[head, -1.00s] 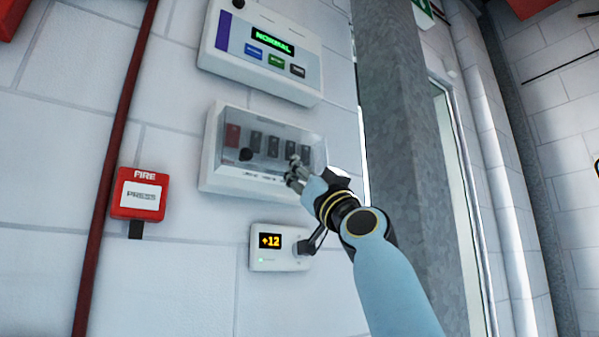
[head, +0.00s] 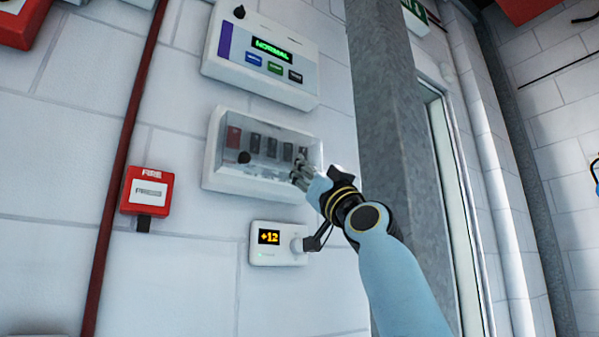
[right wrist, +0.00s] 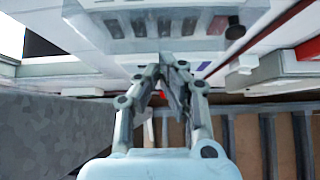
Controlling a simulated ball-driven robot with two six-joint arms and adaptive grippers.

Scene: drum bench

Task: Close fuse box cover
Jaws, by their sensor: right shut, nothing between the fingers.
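The fuse box (head: 209,160) is a white wall box with a row of dark switches and one red switch. Its clear cover (head: 262,158), with a dark round knob at lower left, lies in front of the switches. I cannot tell whether it sits fully flush. My right gripper (head: 297,172) is shut and empty at the cover's lower right; whether it touches is unclear. In the right wrist view, the shut fingers (right wrist: 172,66) point toward the cover's edge, with the switches seen through the cover (right wrist: 190,22). My left gripper is not in view.
A control panel (head: 225,65) reading NORMAL is above the fuse box. A small display unit (head: 262,256) reading +12 with a knob is below, close to my right wrist. A red fire call point (head: 148,172) and red pipe (head: 118,180) are left. A grey column (head: 385,110) stands right.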

